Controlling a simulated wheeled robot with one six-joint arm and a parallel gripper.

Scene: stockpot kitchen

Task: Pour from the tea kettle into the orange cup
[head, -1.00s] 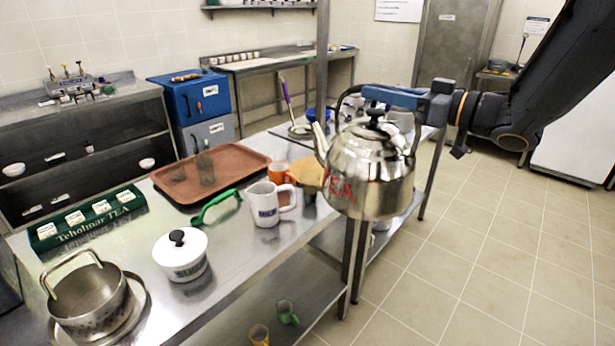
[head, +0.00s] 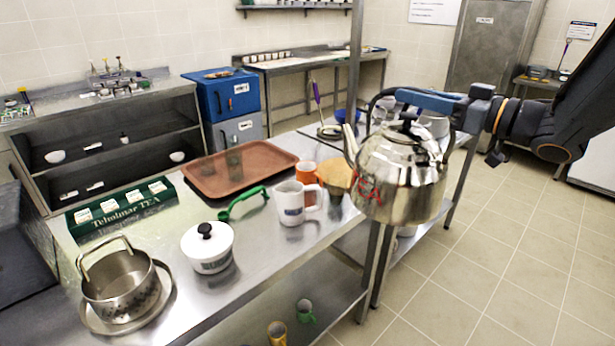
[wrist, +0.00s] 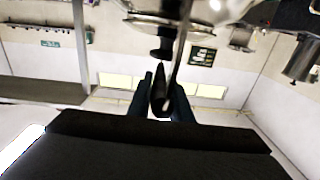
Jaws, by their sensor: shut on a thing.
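The shiny steel tea kettle (head: 396,178) with red lettering hangs from my gripper (head: 384,98) in the head view, in front of the table's right edge. My gripper is shut on the kettle's dark handle; the wrist view shows the handle (wrist: 160,92) between the two fingers. The kettle's spout (head: 350,142) points left, and the body is slightly tilted. The orange cup (head: 306,173) stands on the steel table, left of the kettle and partly hidden behind a white mug (head: 292,203). The inside of the cup is not clear.
On the steel table (head: 262,248) stand a brown tray (head: 225,182), a green-handled utensil (head: 240,202), a white lidded pot (head: 208,250), a steel pot (head: 120,285) and a tea box (head: 122,210). A wooden-coloured round thing (head: 337,177) is beside the orange cup. A post (head: 355,60) rises behind the kettle.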

